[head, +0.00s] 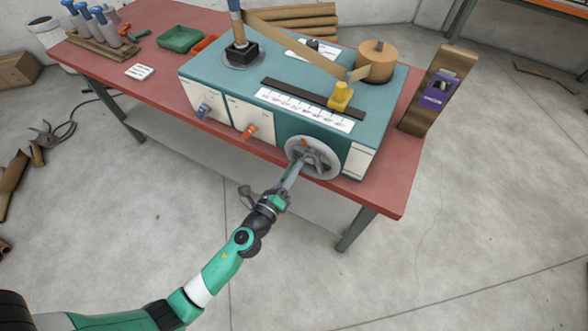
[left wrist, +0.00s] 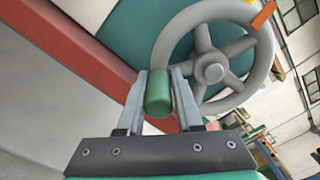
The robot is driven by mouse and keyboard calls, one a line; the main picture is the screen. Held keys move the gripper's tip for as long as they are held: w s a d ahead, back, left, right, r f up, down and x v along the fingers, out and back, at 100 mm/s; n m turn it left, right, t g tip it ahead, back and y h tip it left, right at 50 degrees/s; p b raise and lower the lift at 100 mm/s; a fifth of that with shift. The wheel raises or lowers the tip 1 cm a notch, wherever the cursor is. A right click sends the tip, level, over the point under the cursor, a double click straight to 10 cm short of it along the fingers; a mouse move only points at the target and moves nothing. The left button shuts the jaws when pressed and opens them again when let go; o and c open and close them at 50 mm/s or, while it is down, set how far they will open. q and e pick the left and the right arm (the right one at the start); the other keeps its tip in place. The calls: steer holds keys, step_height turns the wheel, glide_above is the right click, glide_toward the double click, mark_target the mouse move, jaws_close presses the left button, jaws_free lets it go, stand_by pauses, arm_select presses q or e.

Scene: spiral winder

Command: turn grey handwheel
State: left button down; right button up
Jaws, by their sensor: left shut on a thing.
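The grey handwheel (head: 330,171) is on the front face of the teal machine, near its right end. In the left wrist view the handwheel (left wrist: 212,73) shows several spokes, a hub and an orange mark (left wrist: 263,14) on its rim. Its green handle (left wrist: 158,95) sticks out toward my wrist camera. My left gripper (head: 297,168) reaches the wheel from the front. In the left wrist view its two fingers (left wrist: 160,78) lie on either side of the green handle and are shut on it. In the head view the handle is hidden by the fingers. My right gripper is not in view.
The machine (head: 225,78) stands on a red-topped table (head: 390,200). Blue (head: 203,110) and orange (head: 250,131) knobs stick out left of the wheel. A yellow piece (head: 341,95) sits above it. A brown upright stand (head: 420,119) is at the right. Floor in front is clear.

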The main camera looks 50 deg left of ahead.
arm_select(q)
steer(key=shift+s+a+f, duration=0.1)
steer(key=shift+a+f, duration=0.05)
steer(key=shift+f, duration=0.1)
steer(key=c, duration=0.9)
jaws_free()
steer(key=shift+o, duration=1.4)
steer(key=shift+a+r, duration=0.1)
steer(key=shift+s+d, duration=0.2)
steer(key=v, duration=1.1)
steer(key=shift+b, duration=0.4)
